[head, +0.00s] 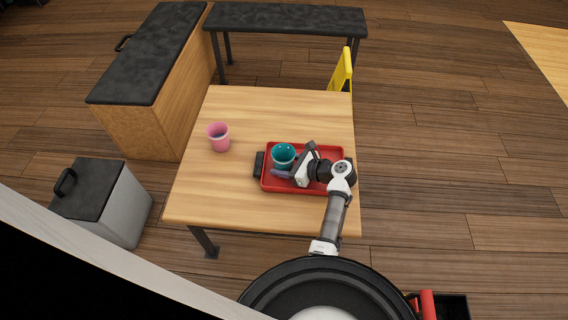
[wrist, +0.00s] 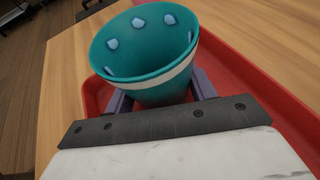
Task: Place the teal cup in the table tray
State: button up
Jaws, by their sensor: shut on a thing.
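The teal cup (head: 284,155) has a pale band and is open at the top. It is in my gripper, over the left part of the red table tray (head: 325,187). In the wrist view the teal cup (wrist: 150,50) leans a little, and the tray (wrist: 222,70) lies behind and below it. My gripper (head: 283,173) is shut on the cup; its fingers (wrist: 160,100) show on both sides of the cup's lower part. I cannot tell whether the cup's base touches the tray floor.
A pink cup (head: 218,138) stands on the wooden table (head: 265,105), left of the tray. A small black object (head: 259,164) is at the tray's left edge. A black-topped bench (head: 285,19) and a yellow sign (head: 341,72) are behind. A lidded grey bin (head: 103,205) is at left.

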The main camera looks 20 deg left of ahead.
jog(key=o, duration=1)
jog(key=shift+d+r, duration=0.2)
jog(key=v, duration=1.1)
jog(key=shift+d+r+p, duration=0.1)
jog(key=shift+d+p, duration=0.2)
jog(key=shift+p, duration=0.05)
